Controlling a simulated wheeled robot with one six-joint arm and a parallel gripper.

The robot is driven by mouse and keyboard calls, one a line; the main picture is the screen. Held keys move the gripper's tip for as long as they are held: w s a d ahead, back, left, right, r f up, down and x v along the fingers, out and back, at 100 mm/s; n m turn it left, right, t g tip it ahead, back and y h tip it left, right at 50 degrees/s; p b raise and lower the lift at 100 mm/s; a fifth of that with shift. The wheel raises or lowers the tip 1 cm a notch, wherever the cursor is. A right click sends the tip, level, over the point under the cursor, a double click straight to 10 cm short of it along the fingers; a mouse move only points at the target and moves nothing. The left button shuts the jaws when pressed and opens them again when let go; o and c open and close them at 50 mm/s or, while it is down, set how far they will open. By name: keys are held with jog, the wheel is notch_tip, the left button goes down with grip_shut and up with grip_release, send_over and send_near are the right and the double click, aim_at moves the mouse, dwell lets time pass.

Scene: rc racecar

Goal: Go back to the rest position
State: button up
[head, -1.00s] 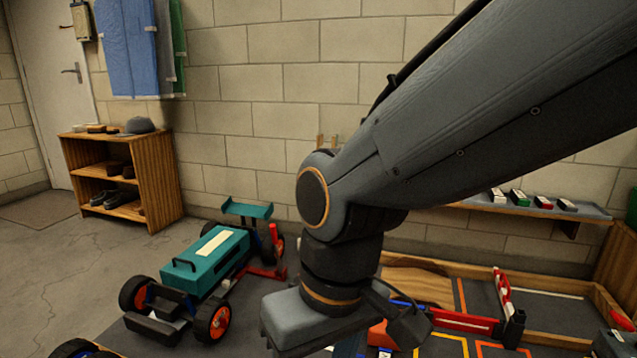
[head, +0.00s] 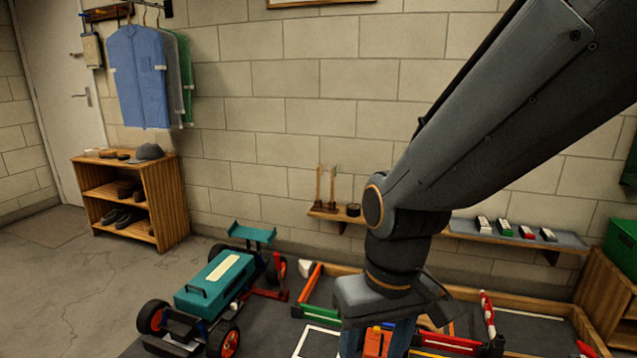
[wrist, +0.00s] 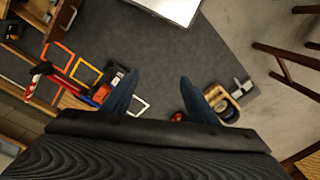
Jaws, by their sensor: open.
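My gripper (wrist: 165,88) is open in the wrist view. Its two blue-grey fingers stand wide apart with nothing held between them, above a dark grey surface. In the head view, my arm comes down from the upper right and the fingers point down at the bottom edge, where their tips are cut off. A teal RC racecar (head: 216,281) with orange wheel hubs and a rear wing stands to the left of my gripper. An orange object (head: 377,342) shows behind the fingers, partly hidden by them.
A wooden-framed area with red barriers (head: 446,343) and taped outlines lies to the right. A wall shelf (head: 515,235) holds several small boxes. A wooden shoe rack (head: 168,207) stands far left. The wrist view shows a small tray (wrist: 222,105) right of the fingers. The left floor is open.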

jog(key=s+d+r+m+p, duration=0.2)
jog(key=d+r+m+p, duration=0.1)
jog(key=d+r+p, duration=0.8)
notch_tip(320, 180, up, 3)
jog(key=p, duration=0.6)
jog(key=shift+s+d+h, duration=0.2)
jog(key=shift+h, duration=0.2)
jog(key=shift+c, duration=0.4)
